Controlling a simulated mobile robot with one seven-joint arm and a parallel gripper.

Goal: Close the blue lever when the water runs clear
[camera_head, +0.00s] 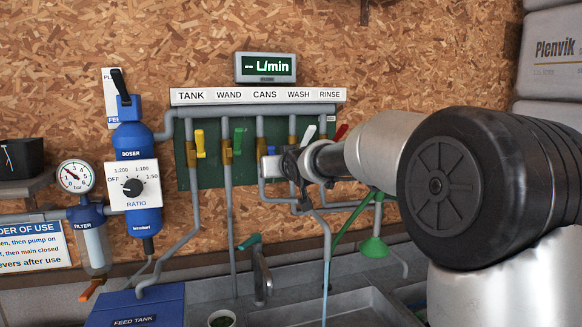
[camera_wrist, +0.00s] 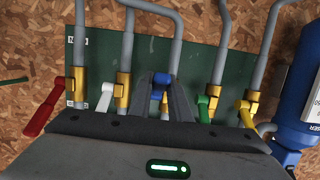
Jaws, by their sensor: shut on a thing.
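The blue lever (camera_wrist: 160,79) sits between the fingers of my gripper (camera_wrist: 163,98) in the wrist view, and the fingers are shut on it. In the head view a bit of the blue lever (camera_head: 271,150) shows at the CANS pipe, beside my gripper (camera_head: 288,163). The fingers and wrist hide much of the lever, so its exact angle is unclear. A thin pale blue stream of water (camera_head: 325,290) runs down from a pipe end into the sink (camera_head: 352,305). It looks pale, without visible brown.
The yellow (camera_wrist: 246,115), green (camera_wrist: 203,108), white (camera_wrist: 105,97) and red (camera_wrist: 43,112) levers stand close on both sides of my gripper. A flow display (camera_head: 266,67) reads L/min; its digits are too small. A green funnel-shaped head (camera_head: 374,247) hangs below my arm.

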